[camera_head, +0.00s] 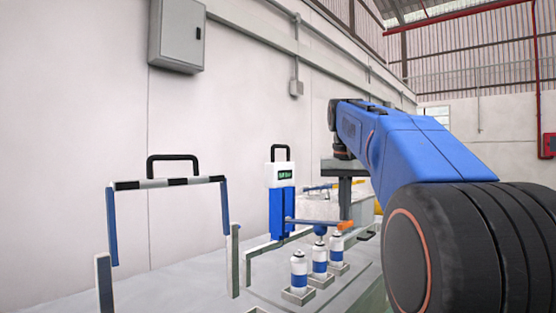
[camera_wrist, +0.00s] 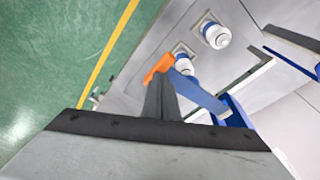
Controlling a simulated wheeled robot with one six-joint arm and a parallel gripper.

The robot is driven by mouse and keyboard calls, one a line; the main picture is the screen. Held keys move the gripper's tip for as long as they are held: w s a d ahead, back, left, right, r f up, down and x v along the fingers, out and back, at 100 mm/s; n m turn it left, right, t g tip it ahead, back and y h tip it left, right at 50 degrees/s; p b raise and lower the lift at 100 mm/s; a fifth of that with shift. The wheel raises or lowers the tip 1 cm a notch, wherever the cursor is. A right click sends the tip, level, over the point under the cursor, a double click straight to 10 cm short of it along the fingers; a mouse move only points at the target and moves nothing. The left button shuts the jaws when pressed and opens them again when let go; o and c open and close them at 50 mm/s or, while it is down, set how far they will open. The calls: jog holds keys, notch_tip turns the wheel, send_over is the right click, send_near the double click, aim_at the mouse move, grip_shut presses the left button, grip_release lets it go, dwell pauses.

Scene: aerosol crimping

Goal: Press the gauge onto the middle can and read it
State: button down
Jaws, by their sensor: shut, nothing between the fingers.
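Three white cans with blue bands stand in small square holders: the front can (camera_head: 299,272), the middle can (camera_head: 320,262) and the back can (camera_head: 336,248). The gauge (camera_head: 282,176) is a white box with a dark green display on a blue post; its digits are too small to read. Its blue lever (camera_head: 305,221) reaches right to an orange end (camera_head: 346,225). A blue knob under the lever is above the middle can; contact is unclear. My gripper (camera_head: 345,214) points down, shut and empty, at the orange end, also in the wrist view (camera_wrist: 160,84).
A frame with a black handle and striped bar (camera_head: 170,183) stands left on the pale bench (camera_head: 195,288). A grey box (camera_head: 177,35) is on the wall. Green floor (camera_wrist: 50,60) with a yellow line lies beside the bench.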

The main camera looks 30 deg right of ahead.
jog(key=shift+s+f, duration=0.25)
jog(key=shift+f, duration=0.8)
jog(key=shift+d, duration=0.1)
notch_tip(320, 180, up, 14)
jog(key=w, duration=0.2)
jog(key=shift+a+r, duration=0.2)
jog(key=shift+a, duration=0.2)
dwell(0.3)
dwell(0.4)
